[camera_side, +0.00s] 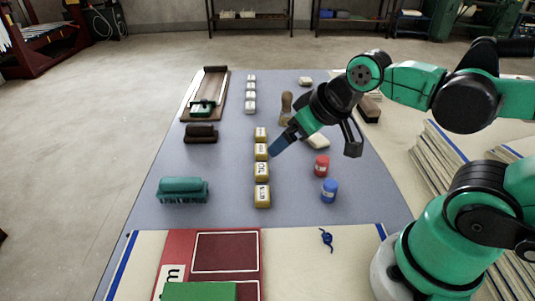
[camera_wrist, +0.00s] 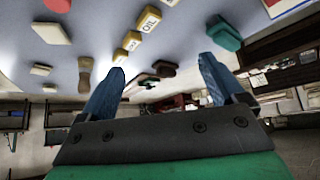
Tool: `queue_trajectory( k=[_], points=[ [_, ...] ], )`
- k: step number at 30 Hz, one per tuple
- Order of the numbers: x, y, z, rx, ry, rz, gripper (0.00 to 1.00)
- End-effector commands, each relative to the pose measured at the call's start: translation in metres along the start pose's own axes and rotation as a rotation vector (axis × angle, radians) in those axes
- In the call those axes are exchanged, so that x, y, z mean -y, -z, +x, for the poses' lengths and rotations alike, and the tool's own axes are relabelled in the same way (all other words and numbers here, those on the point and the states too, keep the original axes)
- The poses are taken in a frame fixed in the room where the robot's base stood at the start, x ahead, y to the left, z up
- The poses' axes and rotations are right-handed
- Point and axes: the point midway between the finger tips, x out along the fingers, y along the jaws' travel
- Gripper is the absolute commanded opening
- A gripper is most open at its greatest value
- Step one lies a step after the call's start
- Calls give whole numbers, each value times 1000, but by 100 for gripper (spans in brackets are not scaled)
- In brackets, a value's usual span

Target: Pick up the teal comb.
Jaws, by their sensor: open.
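The teal comb (camera_side: 183,190) lies on the grey-blue mat at the left, with a row of short teeth or bristles along its lower edge. In the wrist view, a teal block that looks like the comb (camera_wrist: 224,33) shows at the upper right, beyond the right finger. My gripper (camera_side: 277,147) is above the middle of the mat, to the right of the comb and apart from it. In the wrist view my gripper (camera_wrist: 162,63) has its two blue fingers spread with nothing held between them.
A column of yellow labelled blocks (camera_side: 262,172) stands between gripper and comb. A dark brown brush (camera_side: 200,133) and a wooden board (camera_side: 215,90) lie behind the comb. Red (camera_side: 322,166) and blue (camera_side: 329,190) jars stand right. The mat around the comb is clear.

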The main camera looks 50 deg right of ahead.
Motion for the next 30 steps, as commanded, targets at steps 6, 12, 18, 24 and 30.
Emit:
queue_trajectory(
  k=[6, 12, 18, 24, 30],
  points=[
    [0, 0, 0, 0, 0, 1, 89],
    [0, 0, 0, 0, 0, 2, 76],
    [2, 2, 2, -1, 12, 38, 76],
    [21, 24, 21, 12, 128, 433, 76],
    [50, 50, 58, 115, 310, 1071, 76]
  ],
)
